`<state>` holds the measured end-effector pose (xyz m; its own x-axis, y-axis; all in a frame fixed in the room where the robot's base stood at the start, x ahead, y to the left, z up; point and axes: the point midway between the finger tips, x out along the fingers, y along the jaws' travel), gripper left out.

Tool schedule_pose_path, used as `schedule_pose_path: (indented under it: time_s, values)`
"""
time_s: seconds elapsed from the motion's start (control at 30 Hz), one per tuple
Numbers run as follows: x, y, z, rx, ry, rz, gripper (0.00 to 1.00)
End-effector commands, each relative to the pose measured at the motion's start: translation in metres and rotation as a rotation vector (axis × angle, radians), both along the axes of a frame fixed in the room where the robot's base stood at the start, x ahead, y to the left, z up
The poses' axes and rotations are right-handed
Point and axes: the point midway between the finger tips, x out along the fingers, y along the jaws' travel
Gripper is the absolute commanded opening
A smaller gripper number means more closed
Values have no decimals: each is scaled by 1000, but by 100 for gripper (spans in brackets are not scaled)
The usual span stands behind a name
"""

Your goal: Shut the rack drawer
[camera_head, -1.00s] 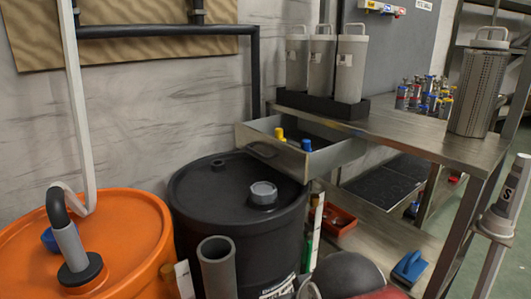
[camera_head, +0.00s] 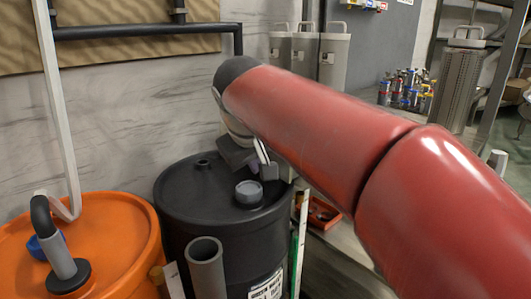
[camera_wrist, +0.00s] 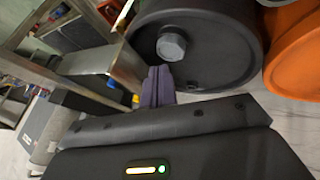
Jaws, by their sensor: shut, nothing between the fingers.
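The rack drawer shows in the wrist view as a grey metal tray (camera_wrist: 92,60) at left of centre. A small blue item and a small yellow item show at its edge. In the head view my red arm hides the drawer, so how far it stands out cannot be read there. My gripper (camera_wrist: 157,78) has its purple-grey fingers together with nothing between them. In the wrist view the fingertips are beside the drawer's end, between it and the black drum. I cannot tell whether they touch the drawer.
A black drum (camera_head: 200,215) with a grey cap stands below my gripper. An orange drum (camera_head: 110,235) is to its left. Grey canisters (camera_head: 335,60) stand on the rack behind my arm. A pipe (camera_head: 207,265) rises in front of the black drum.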

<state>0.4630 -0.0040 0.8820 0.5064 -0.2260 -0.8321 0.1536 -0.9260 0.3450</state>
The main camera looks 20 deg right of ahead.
Motion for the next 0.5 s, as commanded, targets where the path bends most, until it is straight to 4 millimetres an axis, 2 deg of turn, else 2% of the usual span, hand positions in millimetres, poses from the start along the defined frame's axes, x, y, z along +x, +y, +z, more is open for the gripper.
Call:
schedule_pose_path:
  time_s: [0.03, 0.2, 0.37, 0.5]
  values:
    - [15, 5, 12, -29, -5, 7, 0]
    - [37, 9, 31, -81, -20, 6, 0]
    - [45, 5, 21, -87, -19, 4, 0]
    - [57, -2, 1, -86, -17, 4, 0]
